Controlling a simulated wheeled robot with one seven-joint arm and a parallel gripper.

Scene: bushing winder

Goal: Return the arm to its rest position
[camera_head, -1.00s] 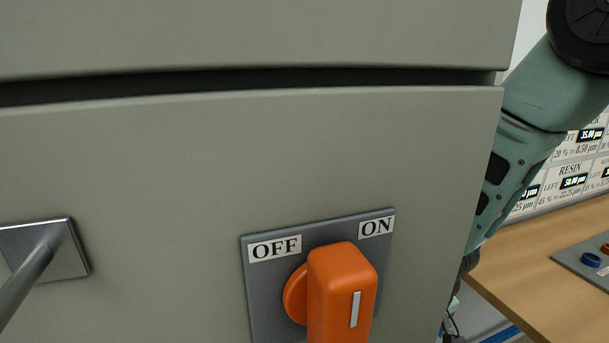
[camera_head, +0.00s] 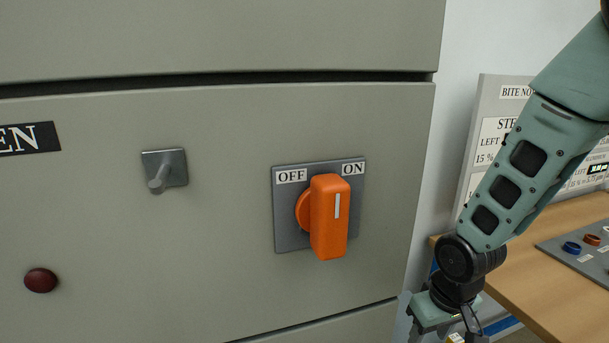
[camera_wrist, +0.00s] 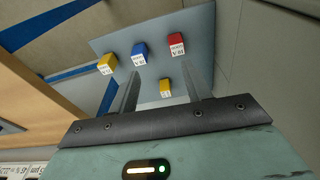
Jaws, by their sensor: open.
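My arm (camera_head: 525,175) hangs down at the right of the head view, beside the grey cabinet (camera_head: 130,270). Its lower end reaches the bottom of that view, where my gripper is only partly seen. In the wrist view my gripper (camera_wrist: 162,72) is open, with its two fingers apart and no object held. Below the fingers lie several small labelled blocks, among them a blue block (camera_wrist: 139,54) and a red block (camera_wrist: 176,43), on a grey-blue surface (camera_wrist: 205,22). They look apart from the fingers.
An orange rotary handle (camera_head: 329,217) sits upright on a plate marked OFF and ON. A metal lever (camera_head: 163,172) and a dark red button (camera_head: 41,280) are on the cabinet front.

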